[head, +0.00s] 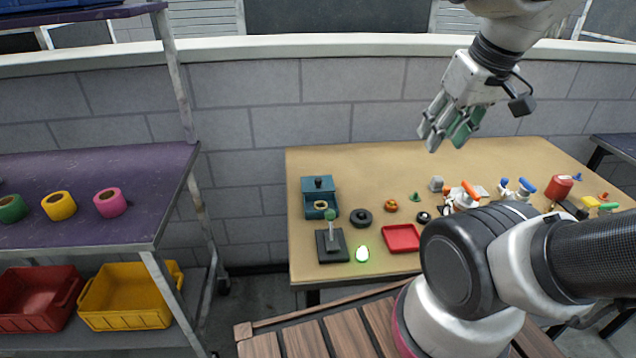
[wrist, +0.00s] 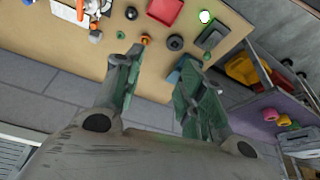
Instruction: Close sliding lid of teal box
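The teal box (head: 313,205) stands at the left end of the tan table. Its lid (head: 318,184) carries a dark knob and covers the back part of the box. The front part is open, and a ring with a yellowish top (head: 321,205) shows inside. In the wrist view the box (wrist: 187,69) is partly hidden behind a finger. My gripper (head: 446,134) is raised above the back of the table, to the right of the box and well apart from it. Its green-padded fingers are spread in the wrist view (wrist: 167,72), with nothing between them.
A black stand with a green-topped post (head: 331,245) is just in front of the box. A black ring (head: 361,217), a lit green button (head: 362,255) and a red tray (head: 401,238) lie nearby. Several small objects crowd the right side. A purple shelf (head: 90,190) stands left.

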